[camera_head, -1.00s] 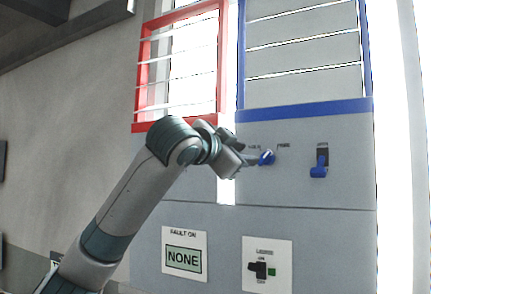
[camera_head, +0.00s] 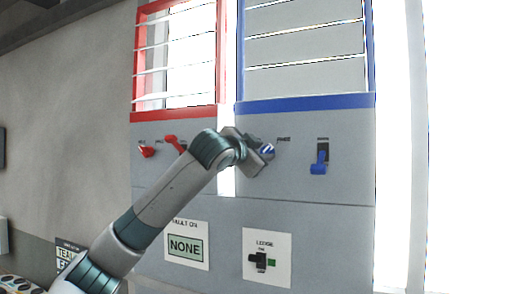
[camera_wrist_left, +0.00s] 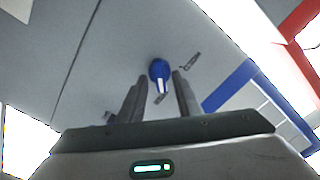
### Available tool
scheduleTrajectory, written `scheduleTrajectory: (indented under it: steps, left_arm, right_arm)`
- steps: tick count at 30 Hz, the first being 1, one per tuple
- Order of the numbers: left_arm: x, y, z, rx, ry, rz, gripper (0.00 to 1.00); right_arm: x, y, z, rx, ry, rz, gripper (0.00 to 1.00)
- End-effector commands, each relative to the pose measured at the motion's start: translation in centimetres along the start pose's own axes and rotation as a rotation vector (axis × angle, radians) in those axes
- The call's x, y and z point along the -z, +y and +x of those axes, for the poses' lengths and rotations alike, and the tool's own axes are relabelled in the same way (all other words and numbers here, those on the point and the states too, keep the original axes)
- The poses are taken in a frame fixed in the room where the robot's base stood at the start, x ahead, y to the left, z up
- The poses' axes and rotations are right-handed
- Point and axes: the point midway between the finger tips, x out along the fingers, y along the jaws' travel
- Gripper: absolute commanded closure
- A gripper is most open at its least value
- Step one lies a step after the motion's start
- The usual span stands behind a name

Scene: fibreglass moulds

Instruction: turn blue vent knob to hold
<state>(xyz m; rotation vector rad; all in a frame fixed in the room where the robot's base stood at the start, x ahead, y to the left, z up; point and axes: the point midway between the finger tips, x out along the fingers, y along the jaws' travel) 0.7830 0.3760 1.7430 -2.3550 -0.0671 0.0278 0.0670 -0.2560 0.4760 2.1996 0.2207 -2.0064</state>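The round blue vent knob (camera_head: 269,148) with a white pointer stripe sits on the grey panel below the blue-framed louvres. In the head view my left gripper (camera_head: 260,153) is at the knob and partly covers it. In the left wrist view the knob (camera_wrist_left: 158,67) shows between and just beyond the fingertips of my left gripper (camera_wrist_left: 160,80). The fingers are apart, one on each side, and I see no clear contact. A small label stands right of the knob; the label on its left is hidden by the gripper. My right gripper is not in view.
A blue lever (camera_head: 319,163) sits right of the knob.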

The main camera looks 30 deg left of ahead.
Motion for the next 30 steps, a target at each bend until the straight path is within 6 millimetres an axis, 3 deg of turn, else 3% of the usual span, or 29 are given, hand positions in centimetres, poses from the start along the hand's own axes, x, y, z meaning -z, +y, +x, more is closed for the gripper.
scheduleTrajectory:
  steps: [2,6,7,20,30]
  left_arm:
    - [0.0,0.0,0.0,0.000,0.000,0.000,0.69]
    - [0.0,0.0,0.0,0.000,0.000,0.000,0.97]
    - [0.0,0.0,0.0,0.000,0.000,0.000,1.00]
    - [-0.1,0.1,0.0,0.000,-0.001,-0.040,1.00]
    - [-0.2,0.2,0.0,-0.001,0.001,-0.223,1.00]
  right_arm:
    - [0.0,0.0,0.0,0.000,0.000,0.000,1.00]
    - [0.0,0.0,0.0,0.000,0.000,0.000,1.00]
    - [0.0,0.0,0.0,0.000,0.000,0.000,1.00]
    - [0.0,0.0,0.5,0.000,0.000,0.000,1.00]
    - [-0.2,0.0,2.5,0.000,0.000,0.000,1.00]
